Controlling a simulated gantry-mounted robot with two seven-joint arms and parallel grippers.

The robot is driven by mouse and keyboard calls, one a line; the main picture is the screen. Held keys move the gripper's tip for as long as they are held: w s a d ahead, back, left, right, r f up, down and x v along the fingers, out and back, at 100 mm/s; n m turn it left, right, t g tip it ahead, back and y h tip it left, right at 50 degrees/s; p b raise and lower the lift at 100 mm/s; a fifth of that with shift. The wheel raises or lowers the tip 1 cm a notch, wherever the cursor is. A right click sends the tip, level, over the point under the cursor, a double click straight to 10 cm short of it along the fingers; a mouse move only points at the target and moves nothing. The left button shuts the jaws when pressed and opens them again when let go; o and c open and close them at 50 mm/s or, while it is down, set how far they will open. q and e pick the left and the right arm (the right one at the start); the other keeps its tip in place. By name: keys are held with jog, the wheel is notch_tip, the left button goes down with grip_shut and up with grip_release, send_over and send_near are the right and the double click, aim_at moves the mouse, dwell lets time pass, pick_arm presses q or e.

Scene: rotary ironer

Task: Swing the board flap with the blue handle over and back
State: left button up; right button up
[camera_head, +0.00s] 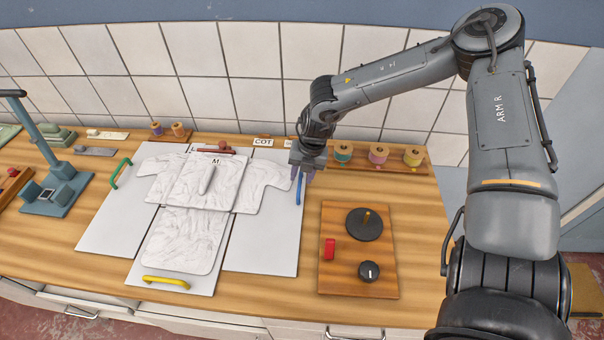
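A white folding board lies flat on the wooden table with a white shirt (205,185) spread on it. Its right flap (265,245) lies flat and carries the blue handle (299,190) near its right edge. A sleeve of the shirt lies over the upper part of this flap. My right gripper (303,175) points down at the far end of the blue handle. Its two fingers look apart, one on each side of the handle's upper end, which is partly hidden. My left gripper is not in view.
The left flap has a green handle (121,173) and the lower flap a yellow handle (166,283). A wooden panel (340,279) with a black disc, knob and red switch sits right of the board. Spools (378,154) stand behind it, and a blue stand (58,190) is at left.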

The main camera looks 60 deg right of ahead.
jog(key=shift+f, duration=0.1)
grip_shut()
dwell(0.5)
